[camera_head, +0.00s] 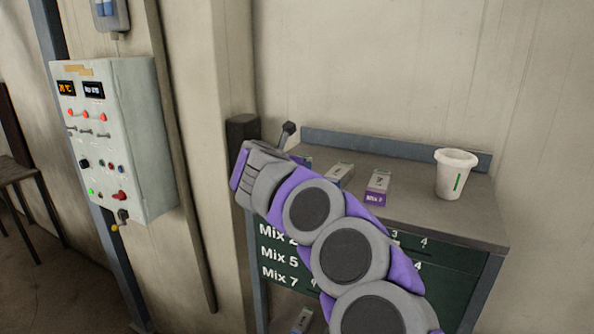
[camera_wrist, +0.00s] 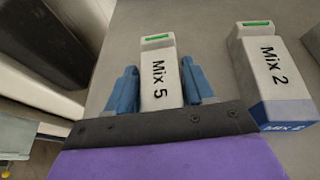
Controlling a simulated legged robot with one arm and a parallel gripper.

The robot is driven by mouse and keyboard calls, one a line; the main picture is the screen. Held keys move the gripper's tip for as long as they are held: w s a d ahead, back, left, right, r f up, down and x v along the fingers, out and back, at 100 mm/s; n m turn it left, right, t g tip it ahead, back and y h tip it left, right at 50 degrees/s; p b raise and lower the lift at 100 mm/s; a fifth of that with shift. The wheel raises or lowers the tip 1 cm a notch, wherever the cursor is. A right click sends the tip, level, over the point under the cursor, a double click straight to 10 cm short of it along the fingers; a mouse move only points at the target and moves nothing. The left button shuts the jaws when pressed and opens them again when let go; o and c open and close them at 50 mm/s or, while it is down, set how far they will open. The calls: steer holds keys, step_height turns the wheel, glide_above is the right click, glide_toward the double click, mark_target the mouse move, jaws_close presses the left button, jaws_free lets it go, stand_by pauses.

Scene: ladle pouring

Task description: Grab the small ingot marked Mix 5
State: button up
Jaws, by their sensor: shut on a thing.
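The small grey ingot marked Mix 5 (camera_wrist: 158,78), with a green strip on its far end, stands between the two blue fingers of my gripper (camera_wrist: 160,80) in the wrist view. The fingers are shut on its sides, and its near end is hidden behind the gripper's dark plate. The ingot marked Mix 2 (camera_wrist: 265,75), with a blue front label, stands apart to the right. In the head view my arm hides the fingers, and I cannot make out the Mix 5 ingot there.
The Mix 7 ingot (camera_head: 378,188) and a white cup (camera_head: 455,174) stand on the grey-topped cabinet (camera_head: 430,222). The cabinet has a raised back edge (camera_head: 400,147). A control box (camera_head: 115,140) is on the wall at left. Bare top lies between Mix 7 and the cup.

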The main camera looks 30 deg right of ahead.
steer(key=c, duration=0.7)
steer(key=shift+r, duration=0.1)
jaws_close()
